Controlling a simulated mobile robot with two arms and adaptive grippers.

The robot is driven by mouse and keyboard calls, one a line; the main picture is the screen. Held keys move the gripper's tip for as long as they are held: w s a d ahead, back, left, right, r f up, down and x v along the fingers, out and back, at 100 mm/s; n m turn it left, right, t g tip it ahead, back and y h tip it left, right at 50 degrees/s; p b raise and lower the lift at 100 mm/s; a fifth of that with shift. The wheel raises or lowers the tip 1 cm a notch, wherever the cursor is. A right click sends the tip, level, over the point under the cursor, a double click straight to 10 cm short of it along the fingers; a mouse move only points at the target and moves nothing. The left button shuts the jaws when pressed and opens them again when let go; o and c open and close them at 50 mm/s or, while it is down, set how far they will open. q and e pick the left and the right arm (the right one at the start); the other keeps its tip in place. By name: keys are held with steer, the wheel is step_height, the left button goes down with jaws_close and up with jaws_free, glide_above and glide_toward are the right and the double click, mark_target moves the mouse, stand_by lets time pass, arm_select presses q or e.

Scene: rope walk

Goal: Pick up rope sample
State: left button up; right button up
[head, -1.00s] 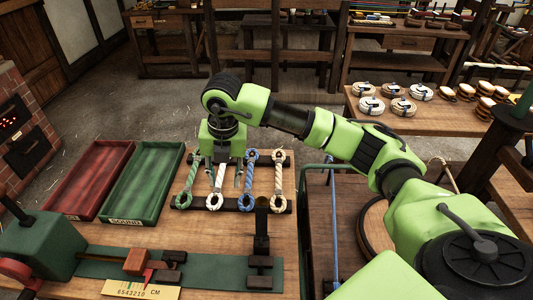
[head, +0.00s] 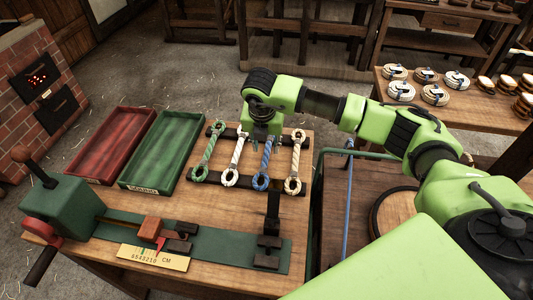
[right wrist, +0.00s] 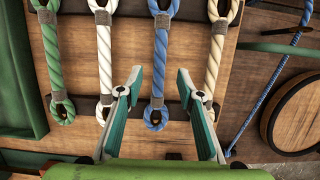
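Several rope samples with looped ends lie in a row on dark rails: a green-striped one (head: 209,150), a white one (head: 234,160), a blue one (head: 264,166) and a tan one (head: 296,160). My right gripper (head: 262,136) is over the far part of the blue sample and hides some of it. In the right wrist view my right gripper (right wrist: 160,76) is open and empty, its fingers on either side of the blue sample (right wrist: 161,58). Whether the fingertips are down at rope level I cannot tell. My left gripper is out of view.
A red tray (head: 112,138) and a green tray (head: 165,145) stand left of the samples. A bench device with a scale plate (head: 152,258) fills the near side. A side table (head: 455,118) at the right holds coiled ropes.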

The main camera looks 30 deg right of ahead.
mark_target(266, 153)
steer(key=p+x, duration=0.1)
steer(key=x, duration=0.2)
steer(key=shift+w+f, duration=0.1)
steer(key=shift+f, duration=0.2)
steer(key=shift+w+d+f, duration=0.1)
steer(key=shift+f, duration=0.25)
jaws_close()
steer(key=shift+r, duration=0.15)
